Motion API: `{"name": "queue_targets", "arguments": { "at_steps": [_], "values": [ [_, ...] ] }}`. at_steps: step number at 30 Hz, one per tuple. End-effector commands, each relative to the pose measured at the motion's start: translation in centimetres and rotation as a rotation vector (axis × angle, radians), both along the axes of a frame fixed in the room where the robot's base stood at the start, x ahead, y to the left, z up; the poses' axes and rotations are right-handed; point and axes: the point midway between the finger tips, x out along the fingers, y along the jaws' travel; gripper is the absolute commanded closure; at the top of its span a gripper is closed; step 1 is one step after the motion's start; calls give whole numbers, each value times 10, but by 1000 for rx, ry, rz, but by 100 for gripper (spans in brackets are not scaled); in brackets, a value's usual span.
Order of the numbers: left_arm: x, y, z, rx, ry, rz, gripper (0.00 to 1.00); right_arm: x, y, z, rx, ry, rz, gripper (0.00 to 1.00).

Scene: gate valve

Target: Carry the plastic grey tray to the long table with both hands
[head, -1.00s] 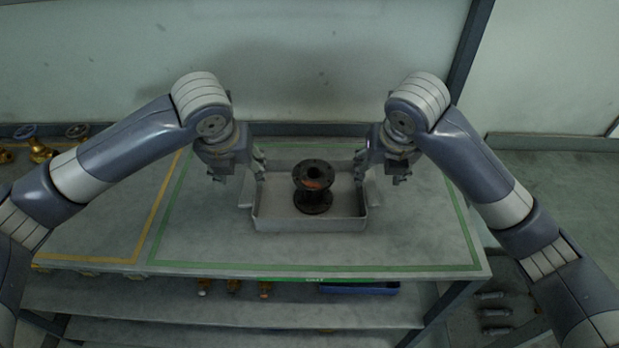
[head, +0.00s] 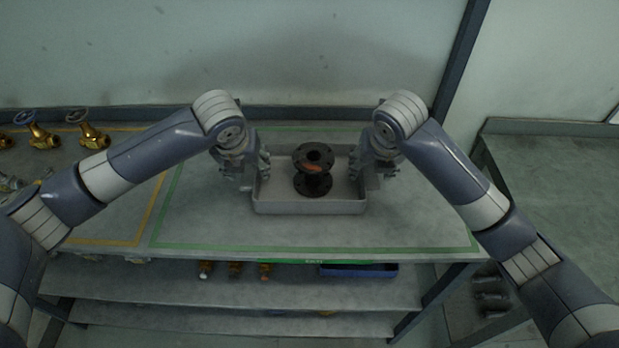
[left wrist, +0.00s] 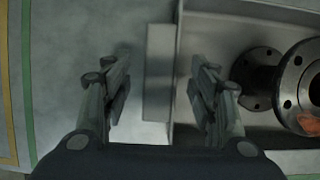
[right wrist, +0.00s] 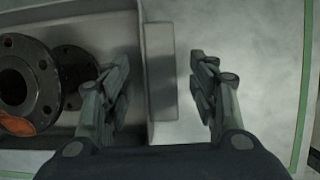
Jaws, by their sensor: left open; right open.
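The grey tray (head: 310,207) sits on the table inside a green taped outline, with a dark flanged pipe piece (head: 313,170) standing in it. My left gripper (head: 252,178) is at the tray's left end. In the left wrist view its open fingers (left wrist: 160,95) are on either side of the tray's left wall and side handle (left wrist: 158,75). My right gripper (head: 372,178) is at the right end. In the right wrist view its open fingers (right wrist: 160,95) are on either side of the right wall and handle (right wrist: 161,70). Contact with the handles cannot be told.
Brass valves (head: 88,130) stand at the left, beyond a yellow taped line. A blue tray (head: 358,270) and small brass parts (head: 235,270) are on the shelf below. Another grey surface (head: 550,190) is at the right. A wall stands behind the table.

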Motion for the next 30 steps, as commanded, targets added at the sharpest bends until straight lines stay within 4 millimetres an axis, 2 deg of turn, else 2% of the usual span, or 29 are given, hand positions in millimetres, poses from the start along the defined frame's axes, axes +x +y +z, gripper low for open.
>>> {"name": "queue_targets", "arguments": {
  "at_steps": [6, 16, 17, 23, 24, 30],
  "values": [
    [7, 0, -18, 0, 0, -1, 46, 7, 1, -18, 1, 1, 0, 46],
    [8, 0, -20, 0, 0, -1, 46, 9, 0, -20, 1, -1, 1, 46],
    [8, 0, -20, 0, 0, -1, 50, 9, 0, -20, 1, -1, 0, 50],
    [8, 0, -20, 0, 0, -1, 96, 9, 0, -20, 1, -1, 0, 96],
    [8, 0, -20, 0, 0, -1, 100, 9, 0, -20, 1, -1, 0, 100],
    [10, 0, -17, -1, -5, -1, 100, 10, 0, -17, 2, -6, 1, 100]
  ]
}}
